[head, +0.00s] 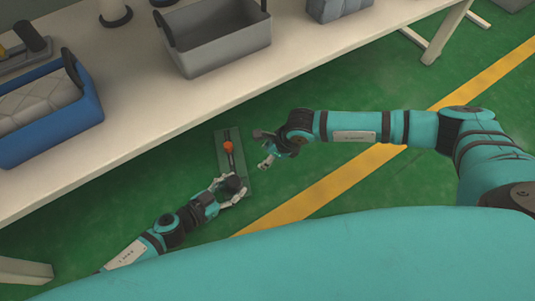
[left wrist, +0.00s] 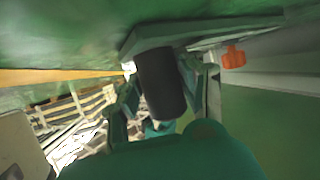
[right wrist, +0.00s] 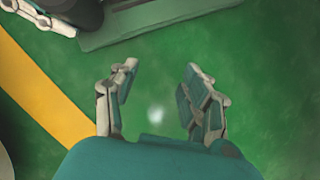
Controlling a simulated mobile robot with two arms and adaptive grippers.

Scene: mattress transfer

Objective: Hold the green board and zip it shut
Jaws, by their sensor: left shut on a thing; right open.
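The green board (head: 241,158) is held in the air in front of the table, with a dark zipper strip along it. An orange zipper pull (head: 228,147) sits towards the board's far end; it also shows in the left wrist view (left wrist: 234,58). My left gripper (head: 234,187) is shut on a black cylinder (left wrist: 162,88) at the board's near end. My right gripper (head: 264,148) is open and empty, just right of the board and apart from it. In the right wrist view, the board's edge (right wrist: 150,22) lies beyond the open fingers (right wrist: 158,95).
A long pale table (head: 150,95) runs along the back left. On it stand a grey bin (head: 215,45) and a blue bin (head: 60,130) holding a pale quilted thing. The green floor (head: 400,190) with its yellow stripe (head: 330,190) is clear.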

